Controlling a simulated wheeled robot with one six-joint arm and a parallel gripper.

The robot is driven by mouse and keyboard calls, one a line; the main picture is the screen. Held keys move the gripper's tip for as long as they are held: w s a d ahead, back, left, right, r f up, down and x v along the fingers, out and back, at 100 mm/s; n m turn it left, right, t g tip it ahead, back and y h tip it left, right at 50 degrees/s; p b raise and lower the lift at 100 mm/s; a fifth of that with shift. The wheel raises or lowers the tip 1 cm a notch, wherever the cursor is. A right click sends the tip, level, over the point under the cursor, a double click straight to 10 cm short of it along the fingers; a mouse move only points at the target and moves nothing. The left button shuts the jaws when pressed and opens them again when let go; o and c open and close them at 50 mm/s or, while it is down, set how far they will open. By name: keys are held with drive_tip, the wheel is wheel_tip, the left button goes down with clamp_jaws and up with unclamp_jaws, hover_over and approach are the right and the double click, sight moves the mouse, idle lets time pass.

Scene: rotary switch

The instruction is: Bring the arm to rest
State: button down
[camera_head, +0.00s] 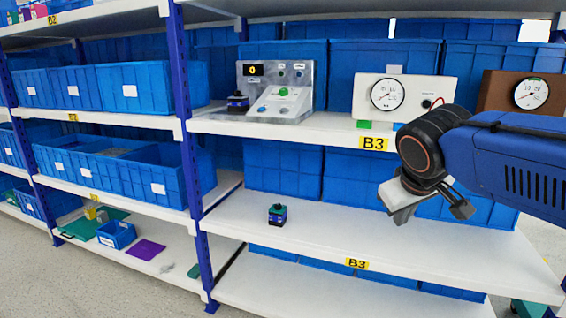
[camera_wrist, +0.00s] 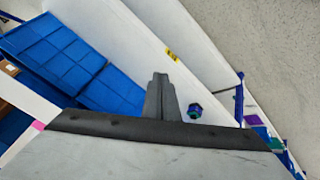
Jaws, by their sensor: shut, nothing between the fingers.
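My arm comes in from the right in the head view, blue and black. My gripper (camera_head: 433,205) hangs in front of the shelf marked B3, clear of it. Its fingers are shut with nothing between them; in the wrist view the closed fingers (camera_wrist: 161,98) stand up at the middle. A small rotary switch with a green and blue top and black base (camera_head: 277,214) stands on the middle B3 shelf, well to the left of my gripper. It also shows in the wrist view (camera_wrist: 195,111), right of the fingers and apart from them.
A grey panel box (camera_head: 281,85) with a display and a white gauge box (camera_head: 405,97) stand on the upper shelf. A brown gauge box (camera_head: 519,92) is behind my arm. Blue bins (camera_head: 283,171) line the shelf backs. The middle shelf front (camera_head: 340,235) is mostly bare.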

drive_tip(key=s+d+f+m+g+y, duration=0.1)
drive_tip(key=s+d+f+m+y, duration=0.1)
drive_tip(key=s+f, duration=1.3)
drive_tip(key=shift+s+d+f+m+g, duration=0.3)
drive_tip(key=shift+s+d+m, duration=0.2)
drive_tip(key=shift+m, duration=0.1)
